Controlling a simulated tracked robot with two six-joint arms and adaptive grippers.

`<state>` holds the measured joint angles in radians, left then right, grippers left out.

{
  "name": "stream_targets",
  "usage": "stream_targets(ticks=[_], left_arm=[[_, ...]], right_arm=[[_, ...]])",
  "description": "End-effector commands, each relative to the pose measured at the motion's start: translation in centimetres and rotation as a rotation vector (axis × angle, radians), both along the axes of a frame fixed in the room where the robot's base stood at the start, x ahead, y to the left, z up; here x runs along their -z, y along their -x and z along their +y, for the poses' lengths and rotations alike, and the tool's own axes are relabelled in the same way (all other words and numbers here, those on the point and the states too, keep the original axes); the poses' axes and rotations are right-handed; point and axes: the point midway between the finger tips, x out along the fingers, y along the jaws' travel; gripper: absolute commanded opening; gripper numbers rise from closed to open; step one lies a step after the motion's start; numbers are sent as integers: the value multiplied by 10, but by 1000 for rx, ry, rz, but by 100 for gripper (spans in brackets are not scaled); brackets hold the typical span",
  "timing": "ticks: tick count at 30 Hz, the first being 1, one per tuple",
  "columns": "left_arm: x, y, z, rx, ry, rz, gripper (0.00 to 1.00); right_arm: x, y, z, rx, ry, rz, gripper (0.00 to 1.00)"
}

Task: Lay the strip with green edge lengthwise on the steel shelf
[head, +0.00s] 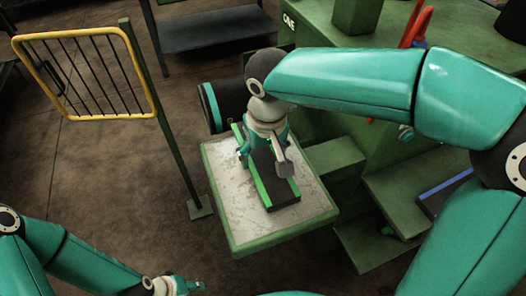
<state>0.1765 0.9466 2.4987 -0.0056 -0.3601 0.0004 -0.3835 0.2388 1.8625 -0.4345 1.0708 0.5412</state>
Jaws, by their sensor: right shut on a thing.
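The strip with green edge (265,180) is a long dark piece with a bright green line along its left side. It lies lengthwise over the steel shelf (228,190), a scratched grey plate with a green rim. I cannot tell whether its underside touches the plate or is just above it. My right gripper (264,160) comes from above and is shut on the strip near its middle, hiding part of it. My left gripper (182,287) is low at the bottom edge, apart from the shelf; its jaws are too small to read.
A strip with a blue edge (446,186) lies on a green ledge at right. A yellow barred gate (88,75) on a green post stands left of the shelf. The green machine (460,45) fills the back right. Open floor (110,180) lies at left.

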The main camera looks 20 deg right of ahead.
Motion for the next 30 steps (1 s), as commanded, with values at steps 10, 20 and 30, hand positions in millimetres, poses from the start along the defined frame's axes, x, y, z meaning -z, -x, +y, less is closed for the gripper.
stream_targets(ticks=[10,20,30], left_arm=[[14,0,0,0,0,0,40],[28,0,0,0,0,0,40],[38,0,0,0,0,0,40]], right_arm=[[15,1,0,0,0,-1,36],[32,1,-1,1,0,-1,36],[43,2,-1,1,-1,-2,36]])
